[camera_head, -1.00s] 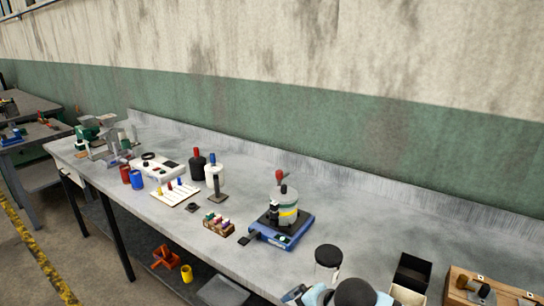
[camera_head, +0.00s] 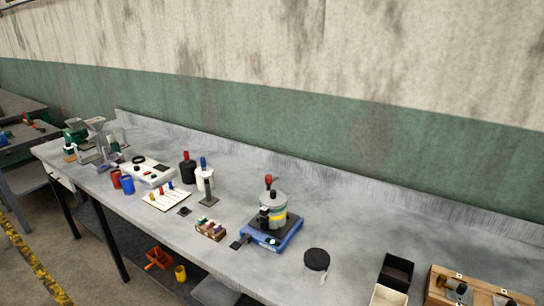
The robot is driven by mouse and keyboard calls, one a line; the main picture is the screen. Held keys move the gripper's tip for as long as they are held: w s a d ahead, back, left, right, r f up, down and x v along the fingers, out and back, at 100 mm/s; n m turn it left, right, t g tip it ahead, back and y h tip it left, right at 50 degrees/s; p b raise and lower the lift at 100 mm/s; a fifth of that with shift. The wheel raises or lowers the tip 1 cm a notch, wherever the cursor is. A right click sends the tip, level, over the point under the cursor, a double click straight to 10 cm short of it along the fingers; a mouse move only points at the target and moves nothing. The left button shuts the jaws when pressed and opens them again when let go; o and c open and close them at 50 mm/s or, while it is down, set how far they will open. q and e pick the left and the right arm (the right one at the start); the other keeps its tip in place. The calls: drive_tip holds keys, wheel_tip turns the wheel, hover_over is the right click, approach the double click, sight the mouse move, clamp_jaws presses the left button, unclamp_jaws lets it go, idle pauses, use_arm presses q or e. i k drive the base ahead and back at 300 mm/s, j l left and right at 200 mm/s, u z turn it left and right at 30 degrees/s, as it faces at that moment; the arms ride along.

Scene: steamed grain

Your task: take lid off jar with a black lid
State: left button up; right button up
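The black lid (camera_head: 317,260) shows as a dark round disc near the front edge of the grey workbench, right of a blue-based device. Little of the jar's body shows beneath it, so I cannot tell clearly how the lid sits on the jar. Neither my left nor my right gripper is in view.
The blue-based device (camera_head: 275,230) with a grey pot stands left of the lid. A black open box (camera_head: 396,271) and a pale box (camera_head: 388,296) are to its right, then a wooden tray (camera_head: 437,284) of small parts. Bare workbench (camera_head: 350,225) lies behind the lid.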

sight(313, 280)
drive_tip(key=i+j+z, duration=0.25)
drive_tip(key=z, duration=0.15)
drive_tip(key=i+j+z, duration=0.15)
drive_tip(key=j+z, duration=0.2)
drive_tip(key=i+j+z, duration=0.15)
drive_tip(key=j+z, duration=0.25)
drive_tip(key=j, duration=0.1)
